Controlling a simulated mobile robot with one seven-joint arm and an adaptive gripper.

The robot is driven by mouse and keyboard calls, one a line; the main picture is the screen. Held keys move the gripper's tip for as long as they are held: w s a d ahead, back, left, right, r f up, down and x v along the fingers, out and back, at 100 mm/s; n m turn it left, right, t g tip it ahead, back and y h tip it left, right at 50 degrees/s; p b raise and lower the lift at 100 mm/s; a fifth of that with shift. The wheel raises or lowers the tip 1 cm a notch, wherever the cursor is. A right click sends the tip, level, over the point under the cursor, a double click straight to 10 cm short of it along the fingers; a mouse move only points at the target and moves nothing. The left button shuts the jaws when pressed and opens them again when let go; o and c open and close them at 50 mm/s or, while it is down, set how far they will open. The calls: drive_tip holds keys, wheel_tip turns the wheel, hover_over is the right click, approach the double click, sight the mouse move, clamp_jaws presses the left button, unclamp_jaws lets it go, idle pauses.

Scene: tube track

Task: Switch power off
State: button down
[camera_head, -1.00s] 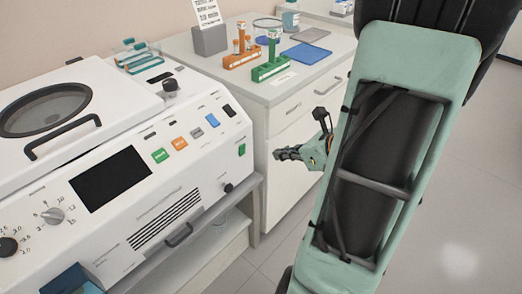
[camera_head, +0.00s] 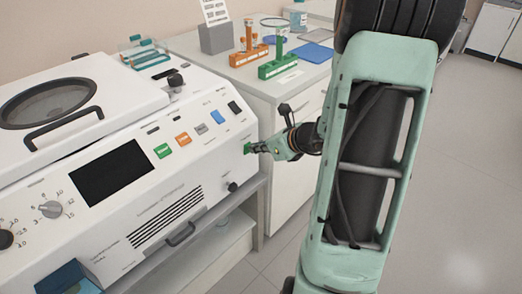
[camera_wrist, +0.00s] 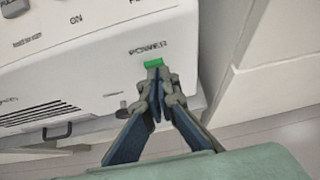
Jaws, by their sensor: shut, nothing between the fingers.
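The white machine (camera_head: 120,205) stands at the left with a sloped control panel. Its green power switch (camera_wrist: 153,63) sits under the printed word POWER in the wrist view. In the head view the switch (camera_head: 247,148) is at the right end of the front face. My gripper (camera_wrist: 157,75) is shut and empty, its fingertips right at the lower edge of the switch and covering part of it. I cannot tell whether they touch. In the head view my gripper (camera_head: 254,148) points left at the switch.
Green, orange, grey, blue and black buttons line the panel, with the green button (camera_head: 163,151) at left. A black knob (camera_head: 232,187) sits below the switch. A white cabinet (camera_head: 285,100) with tube racks stands close behind my gripper. Floor at right is clear.

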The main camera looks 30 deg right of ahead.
drive_tip(key=shift+w+a+r, duration=0.1)
drive_tip(key=shift+w+r, duration=0.05)
drive_tip(key=shift+w, duration=0.15)
drive_tip(key=shift+r, duration=0.1)
drive_tip(key=shift+r+p, duration=0.65)
drive_tip(key=shift+r, duration=0.05)
idle(0.3)
